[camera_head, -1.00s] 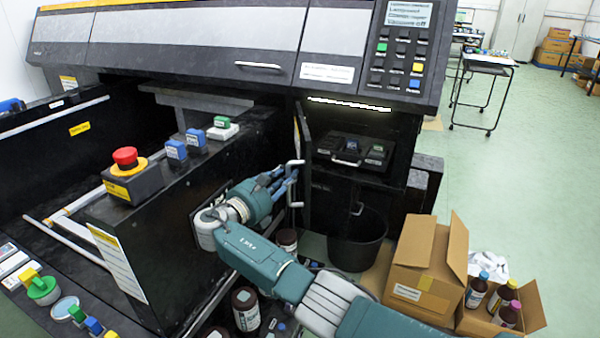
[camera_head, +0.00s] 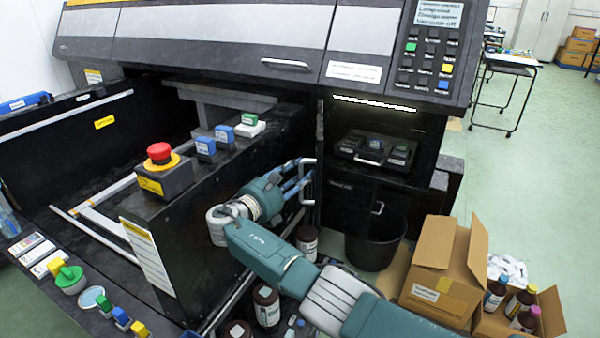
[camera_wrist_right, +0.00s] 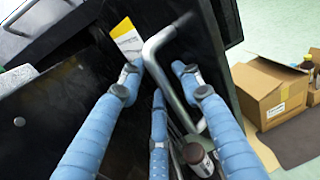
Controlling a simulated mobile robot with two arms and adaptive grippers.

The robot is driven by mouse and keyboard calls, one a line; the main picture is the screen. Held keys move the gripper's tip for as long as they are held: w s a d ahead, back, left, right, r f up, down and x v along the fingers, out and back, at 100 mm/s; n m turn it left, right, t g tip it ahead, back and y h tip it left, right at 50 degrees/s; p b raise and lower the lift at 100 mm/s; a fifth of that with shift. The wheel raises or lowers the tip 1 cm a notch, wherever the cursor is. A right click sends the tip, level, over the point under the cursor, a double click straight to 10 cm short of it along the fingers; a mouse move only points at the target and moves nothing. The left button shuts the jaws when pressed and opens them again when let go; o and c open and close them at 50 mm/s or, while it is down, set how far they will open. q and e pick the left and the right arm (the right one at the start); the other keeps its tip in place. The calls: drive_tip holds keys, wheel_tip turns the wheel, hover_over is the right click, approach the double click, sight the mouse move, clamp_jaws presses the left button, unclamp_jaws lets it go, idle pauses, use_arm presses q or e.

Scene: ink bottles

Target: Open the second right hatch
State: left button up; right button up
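A silver bar handle (camera_head: 308,182) stands on a dark hatch at the machine's front, left of the lit recess. In the right wrist view the handle (camera_wrist_right: 158,62) runs between my blue fingers, and the dark hatch panel (camera_wrist_right: 213,75) lies to its right. My right gripper (camera_head: 301,177) is at this handle in the head view. Its fingertips (camera_wrist_right: 157,80) are spread apart on both sides of the bar, not closed on it. Whether a finger touches the bar is unclear. My left gripper is not in view.
Another small handle (camera_head: 378,208) is on the dark front at the right. A black bin (camera_head: 376,243), brown bottles (camera_head: 266,305) and an open cardboard box (camera_head: 440,270) stand below. A red emergency button (camera_head: 159,152) is on the ledge at the left.

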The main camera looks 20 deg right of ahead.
drive_tip(key=shift+r, duration=0.1)
drive_tip(key=shift+a, duration=0.1)
drive_tip(key=v, duration=1.2)
